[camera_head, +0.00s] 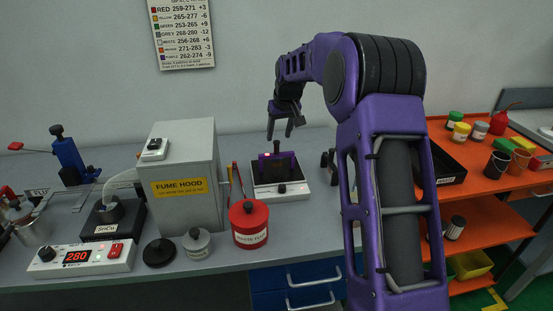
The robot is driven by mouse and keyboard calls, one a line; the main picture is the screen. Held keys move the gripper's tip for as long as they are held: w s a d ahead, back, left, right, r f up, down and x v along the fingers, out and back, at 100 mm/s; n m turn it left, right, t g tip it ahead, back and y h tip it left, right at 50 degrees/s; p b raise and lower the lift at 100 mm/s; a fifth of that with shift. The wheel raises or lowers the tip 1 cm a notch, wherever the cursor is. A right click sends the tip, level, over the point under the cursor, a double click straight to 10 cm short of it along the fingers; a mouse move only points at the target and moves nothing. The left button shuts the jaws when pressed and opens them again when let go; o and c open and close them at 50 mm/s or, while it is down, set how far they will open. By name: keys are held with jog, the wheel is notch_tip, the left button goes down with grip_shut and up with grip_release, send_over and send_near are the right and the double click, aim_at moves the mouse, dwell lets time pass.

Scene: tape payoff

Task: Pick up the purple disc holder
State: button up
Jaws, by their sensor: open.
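The purple disc holder (264,167) appears to be the small purple piece on the white-and-black device (281,190) in the middle of the grey bench. The holder's full shape is too small to make out.
A grey fume hood box (186,180) stands left of the device, and a red lidded can (249,224) stands in front of it. A black tray (444,165) and an orange cart (490,160) with several small jars are at the right. My arm hides part of the bench.

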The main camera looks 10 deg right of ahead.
aim_at(277, 142)
jog(key=shift+x, duration=3.15)
jog(key=shift+a, duration=0.1)
jog(key=shift+c, duration=0.3)
grip_shut()
